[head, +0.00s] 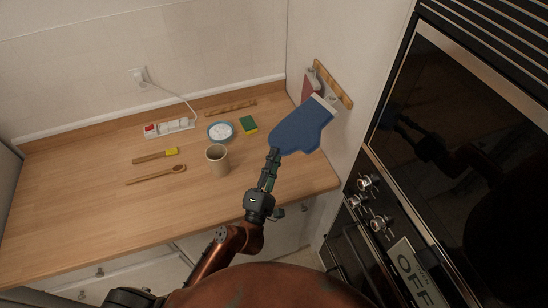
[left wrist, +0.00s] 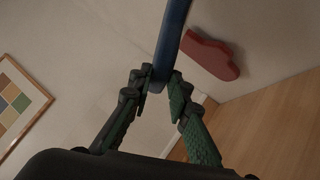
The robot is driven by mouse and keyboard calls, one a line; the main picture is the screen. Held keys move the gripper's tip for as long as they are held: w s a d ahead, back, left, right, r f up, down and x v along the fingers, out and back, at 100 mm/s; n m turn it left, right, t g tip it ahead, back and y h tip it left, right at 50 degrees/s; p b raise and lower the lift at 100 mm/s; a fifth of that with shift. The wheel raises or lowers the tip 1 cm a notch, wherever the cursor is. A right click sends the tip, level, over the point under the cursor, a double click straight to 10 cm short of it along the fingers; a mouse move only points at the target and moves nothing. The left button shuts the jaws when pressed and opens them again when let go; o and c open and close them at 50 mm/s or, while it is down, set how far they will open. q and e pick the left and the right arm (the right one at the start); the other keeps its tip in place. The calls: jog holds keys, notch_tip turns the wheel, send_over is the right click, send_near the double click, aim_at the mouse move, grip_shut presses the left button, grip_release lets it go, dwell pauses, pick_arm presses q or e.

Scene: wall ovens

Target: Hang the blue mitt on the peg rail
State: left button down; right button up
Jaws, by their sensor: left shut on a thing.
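The blue mitt (head: 300,128) is held up in front of the side wall, its pale cuff toward the peg rail. My left gripper (head: 272,156) is shut on the mitt's rounded lower end. In the left wrist view the mitt (left wrist: 174,40) shows edge-on between the fingers of my left gripper (left wrist: 160,88). The wooden peg rail (head: 333,84) is fixed on the side wall, just beyond the cuff. A red mitt (head: 311,86) hangs at the rail's far end and also shows in the left wrist view (left wrist: 210,56). The mitt's cuff covers part of the wall below the rail; I cannot tell whether it touches a peg. My right gripper is not in view.
The wooden counter (head: 70,200) holds a cup (head: 218,162), a blue-rimmed bowl (head: 221,131), a green-yellow sponge (head: 248,125), a brush (head: 156,156), a wooden spoon (head: 157,174) and a power strip (head: 170,127). Wall ovens (head: 450,130) stand close on the right.

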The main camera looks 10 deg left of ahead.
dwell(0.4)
pick_arm(q)
jog(key=c, duration=1.7)
grip_release()
jog(key=shift+c, duration=0.2)
